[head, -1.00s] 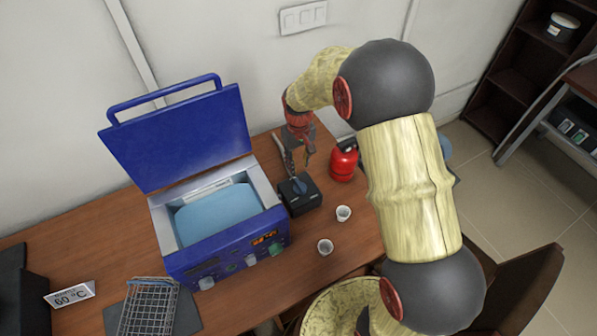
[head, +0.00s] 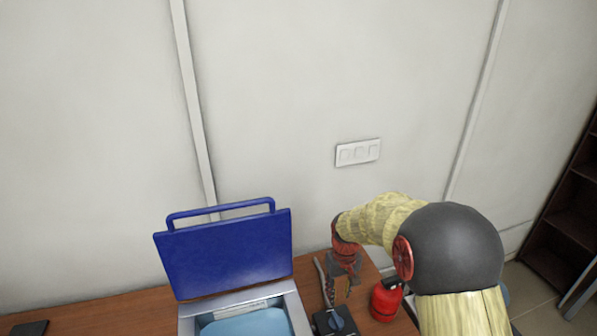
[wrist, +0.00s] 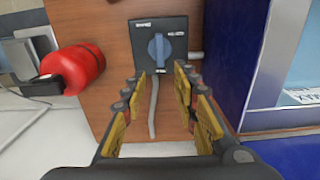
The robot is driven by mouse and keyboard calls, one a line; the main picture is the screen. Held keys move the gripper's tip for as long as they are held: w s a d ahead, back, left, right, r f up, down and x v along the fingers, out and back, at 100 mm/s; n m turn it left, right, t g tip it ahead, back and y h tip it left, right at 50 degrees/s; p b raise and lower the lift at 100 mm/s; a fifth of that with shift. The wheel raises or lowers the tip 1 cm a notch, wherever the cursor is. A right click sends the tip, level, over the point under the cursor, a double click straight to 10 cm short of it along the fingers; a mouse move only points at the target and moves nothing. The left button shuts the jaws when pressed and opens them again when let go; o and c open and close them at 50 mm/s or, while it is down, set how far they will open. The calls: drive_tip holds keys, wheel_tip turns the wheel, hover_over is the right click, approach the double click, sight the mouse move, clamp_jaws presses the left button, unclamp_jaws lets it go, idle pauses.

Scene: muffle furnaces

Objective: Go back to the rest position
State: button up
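My gripper (wrist: 158,95) is open and empty in the wrist view, with its yellow-padded fingers apart. Beyond the fingertips is a dark box with a blue rotary knob (wrist: 159,50), and a grey cable runs from it. The fingertips look close to the box, but I cannot tell the exact gap. In the head view my gripper (head: 345,290) hangs at the end of my arm, above the knob box (head: 335,322), partly hidden by my wrist.
A blue water bath (head: 245,303) with its lid (head: 228,252) raised stands left of my gripper. A red canister (head: 387,299) stands to the right on the wooden table (head: 120,308). The wall with a white switch plate (head: 358,152) is behind.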

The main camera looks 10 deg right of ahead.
drive_tip(key=s+r+m+t+b, duration=0.1)
drive_tip(key=s+r+t+b, duration=0.1)
drive_tip(key=s+r, duration=0.8)
drive_tip(key=s+r+m+t+b, duration=0.1)
drive_tip(key=s+r+t+b, duration=0.1)
drive_tip(key=s+r, duration=0.9)
drive_tip(key=shift+s+d+t+b, duration=0.3)
drive_tip(key=shift+s+t, duration=0.5)
drive_tip(key=shift+s, duration=2.45)
